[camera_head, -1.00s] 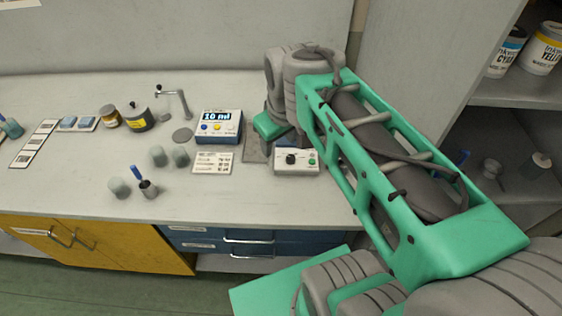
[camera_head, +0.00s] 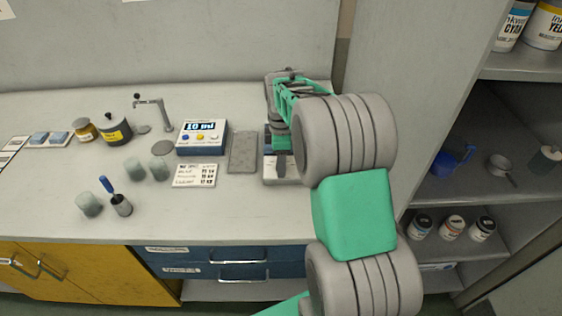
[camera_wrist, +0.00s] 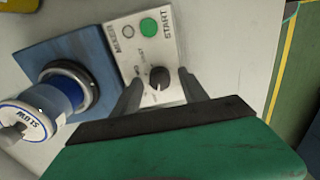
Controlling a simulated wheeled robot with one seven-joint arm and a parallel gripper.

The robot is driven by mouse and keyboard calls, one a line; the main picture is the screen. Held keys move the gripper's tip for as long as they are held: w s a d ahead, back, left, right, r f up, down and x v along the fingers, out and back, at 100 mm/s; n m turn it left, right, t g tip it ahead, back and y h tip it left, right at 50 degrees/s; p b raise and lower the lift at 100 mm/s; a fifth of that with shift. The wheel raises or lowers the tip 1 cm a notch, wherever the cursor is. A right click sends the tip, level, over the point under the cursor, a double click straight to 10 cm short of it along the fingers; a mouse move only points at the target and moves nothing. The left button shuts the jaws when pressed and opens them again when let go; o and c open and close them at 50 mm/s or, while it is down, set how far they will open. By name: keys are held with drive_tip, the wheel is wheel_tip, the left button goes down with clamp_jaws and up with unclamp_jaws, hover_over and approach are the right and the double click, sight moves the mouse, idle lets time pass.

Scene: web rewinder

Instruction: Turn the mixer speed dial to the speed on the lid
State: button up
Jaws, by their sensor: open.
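The mixer's white control panel (camera_wrist: 143,50) fills the upper middle of the wrist view, with a dark round dial (camera_wrist: 160,77) below a green START button (camera_wrist: 149,27). My gripper (camera_wrist: 159,79) is open, its two dark fingers on either side of the dial. I cannot tell whether they touch it. Left of the panel, a blue jar (camera_wrist: 62,91) stands on the mixer's blue part. Its white lid (camera_wrist: 20,120) bears upside-down lettering that seems to read SLOW. In the head view my arm hides the dial; only part of the white panel (camera_head: 270,176) shows.
Left of the mixer are a grey mat (camera_head: 243,152), a blue dispenser showing 10 ml (camera_head: 202,137) and a printed card (camera_head: 194,175). Jars and cups stand further left. A tall cabinet wall (camera_head: 385,95) rises at the right, with shelves beyond it.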

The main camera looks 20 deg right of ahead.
drive_tip(key=shift+f, duration=0.1)
clamp_jaws()
idle(0.5)
